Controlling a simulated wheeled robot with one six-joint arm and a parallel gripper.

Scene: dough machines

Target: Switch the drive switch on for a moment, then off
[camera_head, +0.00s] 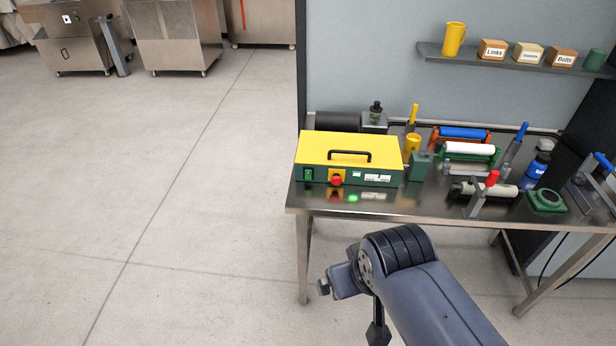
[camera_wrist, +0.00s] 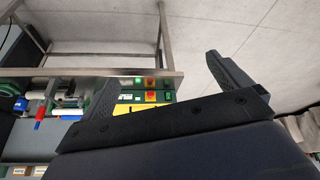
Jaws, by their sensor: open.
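A control box with a yellow lid (camera_head: 350,150) and green front stands at the left end of the steel table. Its front carries a green switch (camera_head: 308,174), a red knob on a yellow plate (camera_head: 337,178) and a small pale-green panel (camera_head: 357,175). The labels are too small to read, and I cannot tell the switch position. In the wrist view the box appears upside down, with the red knob (camera_wrist: 151,97) and green switch (camera_wrist: 167,96) beyond the left finger. My gripper (camera_wrist: 161,70) is open and empty, in front of the table and apart from the box.
A shelf (camera_head: 480,60) hangs on the wall behind. The floor to the left is clear.

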